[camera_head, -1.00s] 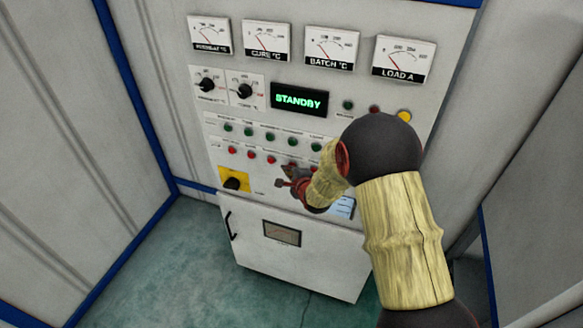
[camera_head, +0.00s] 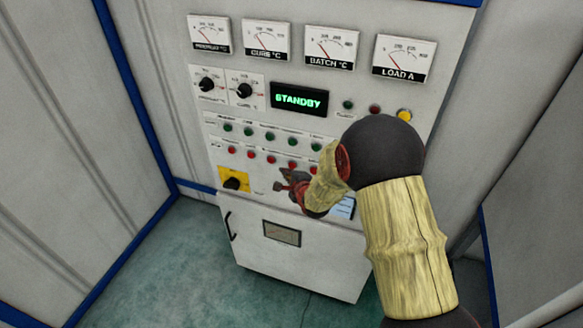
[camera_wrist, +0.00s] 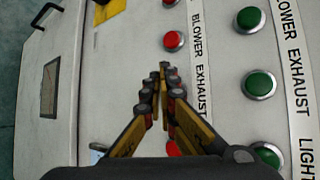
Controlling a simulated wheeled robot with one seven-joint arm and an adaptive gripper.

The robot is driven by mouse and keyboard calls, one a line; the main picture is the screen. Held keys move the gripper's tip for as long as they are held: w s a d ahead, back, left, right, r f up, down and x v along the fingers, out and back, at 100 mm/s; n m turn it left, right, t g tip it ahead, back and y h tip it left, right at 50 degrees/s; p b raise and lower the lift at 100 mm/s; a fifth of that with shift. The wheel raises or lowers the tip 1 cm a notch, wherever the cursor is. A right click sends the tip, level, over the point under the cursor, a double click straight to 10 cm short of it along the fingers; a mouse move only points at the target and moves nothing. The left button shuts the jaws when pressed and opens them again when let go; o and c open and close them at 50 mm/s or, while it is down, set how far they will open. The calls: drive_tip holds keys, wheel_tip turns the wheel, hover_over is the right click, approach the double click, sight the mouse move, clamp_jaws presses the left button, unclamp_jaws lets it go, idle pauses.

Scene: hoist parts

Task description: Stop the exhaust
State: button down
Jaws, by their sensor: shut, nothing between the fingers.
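My gripper (camera_wrist: 163,70) is shut and empty, its fingertips over the row of red buttons in the wrist view. In the head view my gripper (camera_head: 280,187) is in front of the panel, just below that row. The lower EXHAUST label (camera_wrist: 202,90) is beside the fingers. The place in the red row beside that label is hidden by the fingers. A red button (camera_wrist: 173,40) by the BLOWER label shows clear of the tips. Another red button (camera_wrist: 173,148) is partly covered by a finger. A green button (camera_wrist: 260,84) is by the other EXHAUST label. I cannot tell whether the tips touch anything.
The display (camera_head: 299,99) reads STANDBY. Gauges (camera_head: 332,48) and two knobs (camera_head: 245,91) are above the buttons. A yellow-plated rotary switch (camera_head: 234,182) is at lower left. A cabinet door (camera_head: 330,250) with a black handle (camera_head: 229,226) is below.

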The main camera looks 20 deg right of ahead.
drive_tip(key=shift+s+a, duration=0.1)
drive_tip(key=s+a, duration=0.1)
drive_tip(key=s, duration=0.1)
drive_tip(key=s+a, duration=0.1)
drive_tip(key=s, duration=0.1)
drive_tip(key=shift+a+b, duration=0.4)
drive_tip(key=shift+w, duration=0.1)
idle(0.6)
